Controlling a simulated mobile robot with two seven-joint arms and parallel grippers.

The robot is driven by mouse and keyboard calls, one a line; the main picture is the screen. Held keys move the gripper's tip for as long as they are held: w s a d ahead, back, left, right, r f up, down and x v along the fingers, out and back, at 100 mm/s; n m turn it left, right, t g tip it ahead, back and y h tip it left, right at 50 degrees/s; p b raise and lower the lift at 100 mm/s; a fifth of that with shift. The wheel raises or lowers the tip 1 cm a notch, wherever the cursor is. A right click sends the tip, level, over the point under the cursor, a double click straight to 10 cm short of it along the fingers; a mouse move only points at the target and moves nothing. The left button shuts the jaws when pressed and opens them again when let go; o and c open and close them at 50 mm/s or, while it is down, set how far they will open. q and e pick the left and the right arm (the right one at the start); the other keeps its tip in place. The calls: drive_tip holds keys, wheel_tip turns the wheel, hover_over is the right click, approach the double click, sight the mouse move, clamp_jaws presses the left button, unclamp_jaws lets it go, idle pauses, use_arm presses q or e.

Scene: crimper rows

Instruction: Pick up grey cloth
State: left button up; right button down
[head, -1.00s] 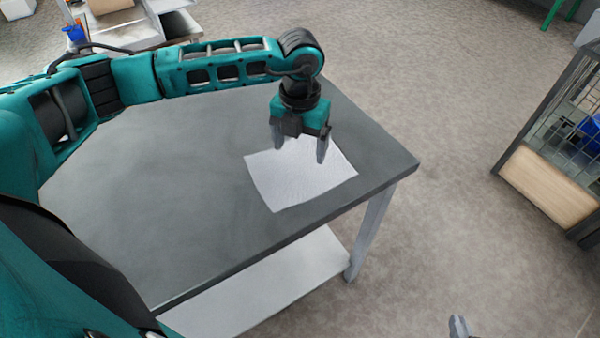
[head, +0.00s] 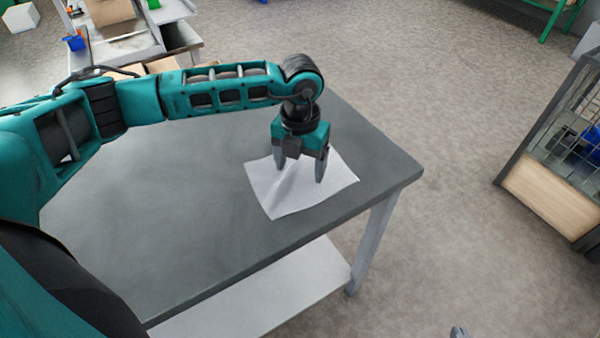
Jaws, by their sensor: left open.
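The grey cloth (head: 290,203), pale and roughly square, lies on the dark grey table top near its right end. It has a raised crease running from near the left finger toward its front. My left gripper (head: 300,173) points down over the cloth's far half. Its two fingers are apart, with their tips at or just above the cloth; I cannot tell whether they touch it. The far edge of the cloth is partly hidden behind the gripper. A small grey tip of my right gripper (head: 458,332) shows at the bottom edge; its jaws are cut off.
The table (head: 190,230) is otherwise bare, with a pale lower shelf (head: 270,290). A wire-sided rack with a wooden panel (head: 548,190) stands on the floor at the right. A cluttered bench (head: 150,40) stands at the back left. The floor between is clear.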

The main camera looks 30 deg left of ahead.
use_arm(q)
drive_tip(key=shift+f, duration=0.1)
drive_tip(key=c, duration=1.3)
drive_tip(key=shift+c, duration=0.5)
wheel_tip(320, 180, up, 12)
drive_tip(key=p, duration=0.8)
clamp_jaws()
